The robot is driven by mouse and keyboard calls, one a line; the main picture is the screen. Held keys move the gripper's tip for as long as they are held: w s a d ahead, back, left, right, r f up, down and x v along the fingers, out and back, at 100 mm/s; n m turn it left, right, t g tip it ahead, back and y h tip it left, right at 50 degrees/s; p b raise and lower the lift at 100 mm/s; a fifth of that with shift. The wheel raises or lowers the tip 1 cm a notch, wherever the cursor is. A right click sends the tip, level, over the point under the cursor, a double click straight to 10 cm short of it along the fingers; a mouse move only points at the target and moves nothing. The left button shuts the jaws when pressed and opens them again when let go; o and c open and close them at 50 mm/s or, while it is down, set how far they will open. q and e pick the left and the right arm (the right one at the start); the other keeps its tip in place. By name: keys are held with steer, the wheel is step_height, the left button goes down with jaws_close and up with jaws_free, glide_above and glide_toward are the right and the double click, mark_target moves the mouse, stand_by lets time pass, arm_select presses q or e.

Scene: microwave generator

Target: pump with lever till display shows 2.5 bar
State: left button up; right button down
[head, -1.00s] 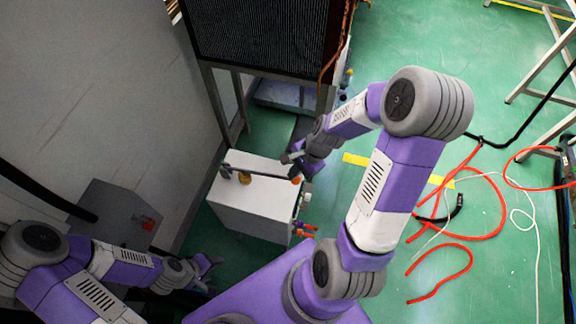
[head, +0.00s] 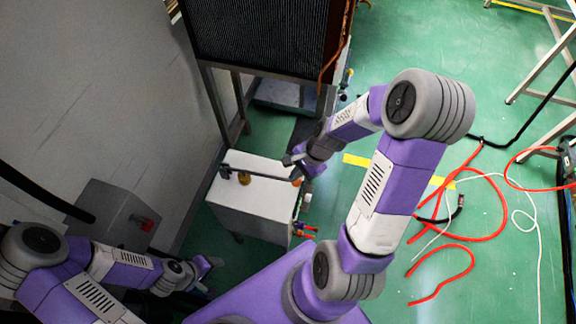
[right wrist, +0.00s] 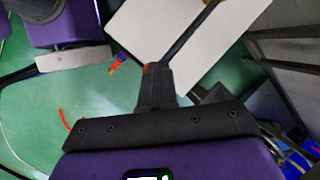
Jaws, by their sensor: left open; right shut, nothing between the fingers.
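A white box-shaped pump unit (head: 252,208) stands on the floor in the middle of the head view. A dark lever bar (head: 262,175) runs along its top, with a yellow-orange part (head: 244,178) near its left end and an orange part near its right end. My right gripper (head: 289,160) is shut and empty, by the lever's right end. In the right wrist view its fingers (right wrist: 157,88) overlap the near end of the lever (right wrist: 190,42); I cannot tell whether they touch it. My left gripper (head: 212,266) is open, left of and nearer than the unit. No display reading is visible.
A dark grilled cabinet (head: 258,38) on a metal frame stands behind the unit. A grey wall and a grey box with a red part (head: 115,212) are at the left. Red hoses (head: 443,272) and cables lie on the green floor at the right.

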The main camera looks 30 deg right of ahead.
steer(key=shift+s+d+f+b, duration=0.2)
steer(key=shift+s+f+b, duration=0.05)
steer(key=shift+f+b, duration=0.45)
steer(key=shift+s+d+f+b, duration=0.15)
steer(key=shift+s+f+b, duration=0.1)
steer(key=shift+f+b, duration=0.35)
stand_by(1.3)
stand_by(0.5)
steer(key=w+a+r+p, duration=0.3)
steer(key=r+p, duration=0.7)
steer(key=p, duration=0.1)
steer(key=shift+w+r, duration=0.25)
steer(key=shift+w, duration=0.1)
stand_by(0.6)
steer(key=r+p, duration=0.1)
steer(key=w+a+r+p, duration=0.1)
steer(key=r+p, duration=0.2)
steer(key=p, duration=0.1)
steer(key=shift+w+a+r, duration=0.15)
steer(key=shift+w+r, duration=0.1)
stand_by(0.4)
stand_by(0.6)
